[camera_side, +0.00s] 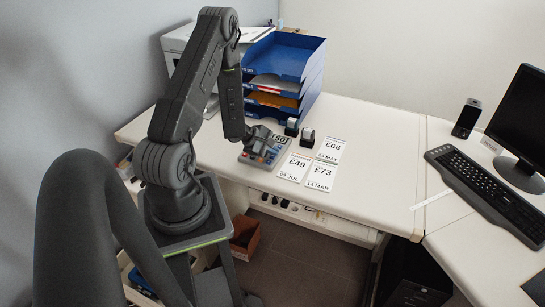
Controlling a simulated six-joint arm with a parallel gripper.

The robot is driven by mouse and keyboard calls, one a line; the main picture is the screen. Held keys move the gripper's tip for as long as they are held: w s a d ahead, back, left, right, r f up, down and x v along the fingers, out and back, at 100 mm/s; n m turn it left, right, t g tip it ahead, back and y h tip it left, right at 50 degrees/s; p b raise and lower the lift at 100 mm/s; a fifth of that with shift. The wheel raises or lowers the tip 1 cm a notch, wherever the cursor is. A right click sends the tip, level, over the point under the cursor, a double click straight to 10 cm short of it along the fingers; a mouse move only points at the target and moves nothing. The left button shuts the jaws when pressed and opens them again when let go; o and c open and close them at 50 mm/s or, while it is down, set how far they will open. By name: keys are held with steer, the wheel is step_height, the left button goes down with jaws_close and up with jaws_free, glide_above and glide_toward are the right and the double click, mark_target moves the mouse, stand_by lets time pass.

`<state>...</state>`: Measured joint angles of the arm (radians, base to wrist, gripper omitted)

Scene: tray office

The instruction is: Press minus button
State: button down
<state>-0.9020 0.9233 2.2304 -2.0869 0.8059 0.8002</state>
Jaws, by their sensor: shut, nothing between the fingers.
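A small calculator (272,150) with blue and orange keys lies on the white desk, near its front edge. Its display reads something like "150". My gripper (255,144) is shut and empty, pointing down over the left part of the calculator. I cannot tell whether the fingertips touch the keys. The minus button is too small to make out, and the gripper hides part of the keypad.
Price cards (294,167) lie right of the calculator, with two small dark stamp-like objects (307,138) behind them. A blue tray stack (284,58) stands behind. A keyboard (486,192) and monitor (519,122) are at right. The desk's middle right is clear.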

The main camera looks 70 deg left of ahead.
mark_target(272, 157)
steer(key=shift+f, duration=0.35)
stand_by(0.5)
steer(key=shift+r, duration=0.8)
steer(key=shift+r, duration=2.5)
